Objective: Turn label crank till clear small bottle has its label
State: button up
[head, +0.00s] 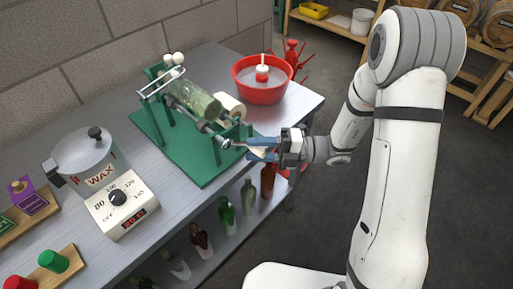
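The green labelling machine (168,148) stands on the grey bench. A clear, slightly greenish bottle (190,97) lies on its side in the machine; I cannot make out a label on it. A cream roll (231,107) sits beside the bottle. The crank (228,144) is at the machine's near right end, over the bench edge. My gripper (260,150) is at the crank, its blue fingers on either side of a pale piece that looks like the crank's handle. Whether the fingers press on it is too small to tell.
A red basin (263,78) with a red-and-white float stands behind the machine. A wax pot (86,160) and its dial box (121,204) stand to the left. Bottles, including a green one (227,214), stand on the shelf below. Open floor lies right of the bench.

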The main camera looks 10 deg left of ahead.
jog(key=shift+a, duration=0.15)
jog(key=shift+c, duration=0.3)
grip_shut()
